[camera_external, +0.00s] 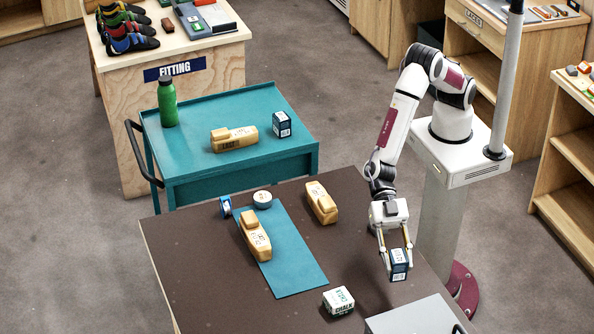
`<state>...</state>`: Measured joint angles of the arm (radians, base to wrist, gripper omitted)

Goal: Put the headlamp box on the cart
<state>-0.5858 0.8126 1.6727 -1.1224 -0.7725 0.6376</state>
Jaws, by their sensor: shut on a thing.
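My gripper (395,252) is shut on a small dark blue and white box, which looks like the headlamp box (400,265); its label is too small to read. The box is held upright between the fingers at the right side of the dark table, seemingly above its surface. The teal cart (240,170) stands behind the table, left of my gripper. On its top are a similar dark blue and white box (282,124), a tan shoe last (234,138) marked LAST and a green bottle (167,103).
The dark table (200,270) bears a teal mat (292,262), two tan lasts (256,236) (321,203), a round tin (262,199), a small blue item (225,206), a chalk box (338,301) and a grey panel (415,318). The cart's front right top is clear.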

